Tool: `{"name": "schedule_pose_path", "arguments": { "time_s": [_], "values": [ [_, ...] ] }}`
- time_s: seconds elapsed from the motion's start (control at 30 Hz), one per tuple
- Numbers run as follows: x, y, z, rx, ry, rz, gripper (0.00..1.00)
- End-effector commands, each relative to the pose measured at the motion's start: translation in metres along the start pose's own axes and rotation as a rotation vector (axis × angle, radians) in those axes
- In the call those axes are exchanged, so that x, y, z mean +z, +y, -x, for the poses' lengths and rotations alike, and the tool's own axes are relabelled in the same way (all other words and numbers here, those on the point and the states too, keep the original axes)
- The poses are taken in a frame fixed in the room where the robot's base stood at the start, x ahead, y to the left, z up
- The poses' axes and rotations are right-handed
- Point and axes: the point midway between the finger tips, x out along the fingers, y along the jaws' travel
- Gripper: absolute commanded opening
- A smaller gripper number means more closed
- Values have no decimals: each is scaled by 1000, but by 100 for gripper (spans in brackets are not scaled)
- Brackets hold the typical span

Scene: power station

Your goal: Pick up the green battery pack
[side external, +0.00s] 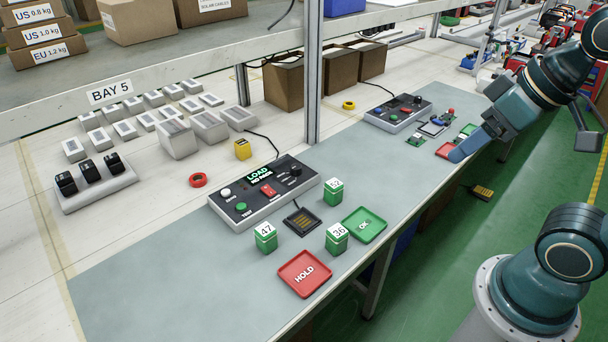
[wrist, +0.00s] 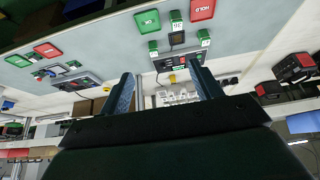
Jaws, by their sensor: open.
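Three green battery packs with white numbered tops stand upright on the grey work mat in the side view. One is marked 47 (side external: 266,240), one 36 (side external: 337,241), and one at the back (side external: 333,193) has a number too small to be sure of. They also show, small, near the top of the wrist view (wrist: 177,20). My gripper (side external: 457,154) is at the right, by the far station, well away from the packs. In the wrist view its two fingers (wrist: 162,74) stand wide apart with nothing held between them.
A tester box (side external: 265,190) with a LOAD display stands behind the packs, wired to a black contact pad (side external: 301,220). A green OK tray (side external: 364,225) and a red HOLD tray (side external: 305,274) lie near the mat's front edge. A shelf post (side external: 313,80) rises behind.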

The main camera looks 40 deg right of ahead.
Motion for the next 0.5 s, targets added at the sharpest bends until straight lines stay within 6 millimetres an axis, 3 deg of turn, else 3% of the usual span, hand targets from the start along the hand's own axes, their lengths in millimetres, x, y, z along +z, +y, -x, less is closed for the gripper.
{"name": "schedule_pose_path", "arguments": {
  "time_s": [0.3, 0.5],
  "values": [
    [-1, 0, 0, 0, -2, 6, 64],
    [-13, 0, -3, -4, -22, 57, 64]
  ]
}}
